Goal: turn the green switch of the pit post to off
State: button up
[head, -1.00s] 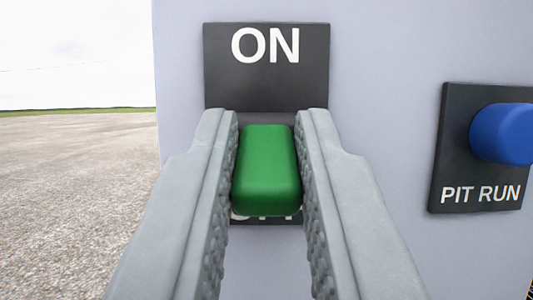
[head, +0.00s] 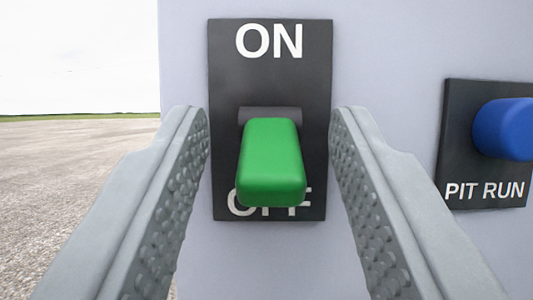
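The green switch (head: 271,163) is a rounded lever on a black plate (head: 227,85) marked ON at the top and OFF at the bottom. Its lever points down and toward me, and its lower end partly covers the word OFF. My gripper (head: 270,120) is open, with one ribbed grey finger on each side of the switch. Clear gaps show between both fingers and the lever, so neither finger touches it. The plate is on the pale grey face of the pit post (head: 390,40).
A blue knob (head: 505,128) on a black plate marked PIT RUN (head: 484,190) sticks out to the right of my right finger. Open paved ground (head: 80,175) lies to the left of the post.

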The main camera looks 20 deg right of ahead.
jog(key=v, duration=1.7)
jog(key=shift+f, duration=0.2)
jog(key=shift+a, duration=0.1)
jog(key=w+d+n+g, duration=0.25)
jog(key=d+g, duration=0.55)
jog(key=d, duration=1.9)
jog(key=s+d+f+n+g+y, duration=0.1)
jog(key=s+d+g+y, duration=0.1)
jog(key=s+d, duration=0.35)
jog(key=s+d+f+g+y, duration=0.1)
jog(key=s+d+y, duration=0.1)
jog(key=d, duration=0.6)
jog(key=s+d+r+t+y, duration=0.2)
jog(key=s+d+r+t, duration=0.1)
jog(key=s, duration=0.7)
jog(key=s+d+r+t+y, duration=0.3)
jog(key=s+d+r, duration=0.2)
jog(key=s+d, duration=0.3)
jog(key=s+n, duration=0.1)
jog(key=s, duration=0.2)
jog(key=shift+d, duration=0.25)
jog(key=shift+w, duration=0.1)
